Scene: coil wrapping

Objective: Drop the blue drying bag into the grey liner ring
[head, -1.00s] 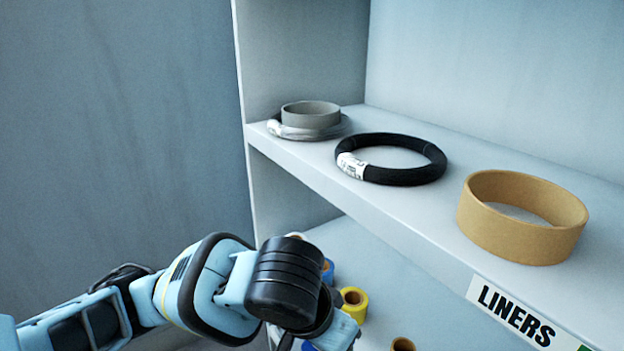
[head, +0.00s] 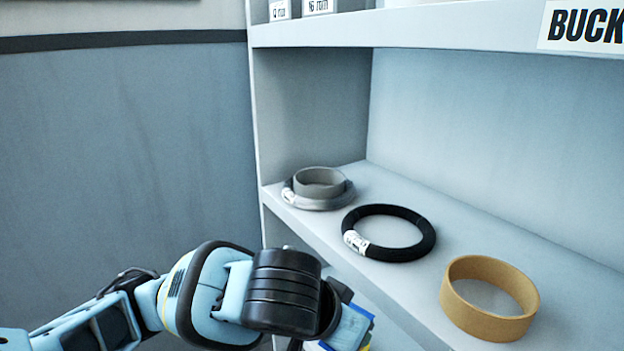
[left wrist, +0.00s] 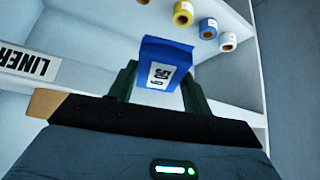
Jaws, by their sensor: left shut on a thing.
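The grey liner ring (head: 320,183) stands on the shelf at the far left, inside a grey coil (head: 318,203) with a white label. My left gripper (head: 345,322) is in front of and below the shelf edge in the head view, mostly hidden by its own wrist. In the left wrist view the left gripper (left wrist: 160,82) is shut on the blue drying bag (left wrist: 165,56), which has a white label with dark print. A bit of the blue bag (head: 366,313) shows past the gripper in the head view. My right gripper is not in view.
A black coil (head: 388,233) and a tan ring (head: 488,299) stand on the same shelf, right of the grey ring. An upper shelf (head: 430,27) runs above. Tape rolls (left wrist: 208,28) show in the left wrist view. Open space lies between the two shelves.

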